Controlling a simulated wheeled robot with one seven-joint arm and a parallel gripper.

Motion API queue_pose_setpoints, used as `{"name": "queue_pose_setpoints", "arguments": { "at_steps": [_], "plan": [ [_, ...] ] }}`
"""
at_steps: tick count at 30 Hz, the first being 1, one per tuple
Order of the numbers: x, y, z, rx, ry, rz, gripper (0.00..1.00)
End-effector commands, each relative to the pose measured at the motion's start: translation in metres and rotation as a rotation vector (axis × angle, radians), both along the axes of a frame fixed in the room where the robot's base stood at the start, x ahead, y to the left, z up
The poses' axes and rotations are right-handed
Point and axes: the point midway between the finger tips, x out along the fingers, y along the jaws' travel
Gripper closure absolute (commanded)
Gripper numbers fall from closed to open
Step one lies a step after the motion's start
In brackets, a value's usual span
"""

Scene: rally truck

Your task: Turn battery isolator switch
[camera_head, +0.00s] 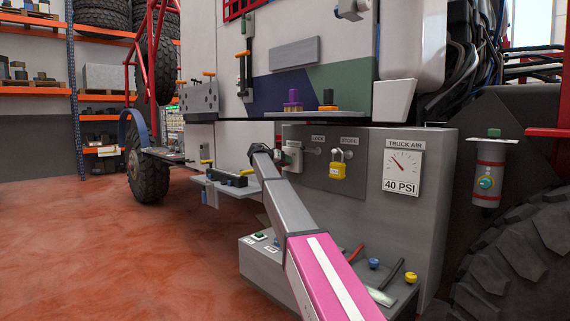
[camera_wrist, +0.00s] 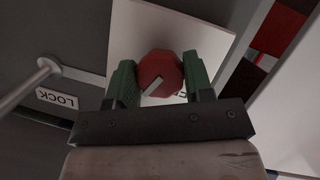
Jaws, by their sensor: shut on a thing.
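The battery isolator switch is a red round knob (camera_wrist: 158,66) with a pale pointer bar, on a tilted white plate (camera_wrist: 130,25) in the wrist view. My gripper (camera_wrist: 160,82) has one green finger on each side of the knob and is shut on it. The pointer slants down to the left in that view. In the head view my arm reaches up to the grey panel, and my gripper (camera_head: 275,154) is at the small pale switch plate (camera_head: 294,158). The knob is hidden there.
Right of the switch, a yellow padlock (camera_head: 338,170) hangs near the LOCK and STORE labels. A metal peg (camera_wrist: 46,63) stands by the LOCK label in the wrist view. A pressure gauge (camera_head: 402,168) is farther right. A grey box (camera_head: 258,262) sits below; red floor is clear at left.

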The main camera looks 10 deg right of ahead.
Motion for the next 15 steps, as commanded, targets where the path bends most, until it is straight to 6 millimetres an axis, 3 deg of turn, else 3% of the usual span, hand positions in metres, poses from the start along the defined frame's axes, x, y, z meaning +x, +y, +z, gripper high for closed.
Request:
{"name": "queue_pose_setpoints", "arguments": {
  "at_steps": [15],
  "plan": [
    [0.0015, 0.0009, -0.0014, -0.284, 0.391, 0.0, 0.76]
  ]
}}
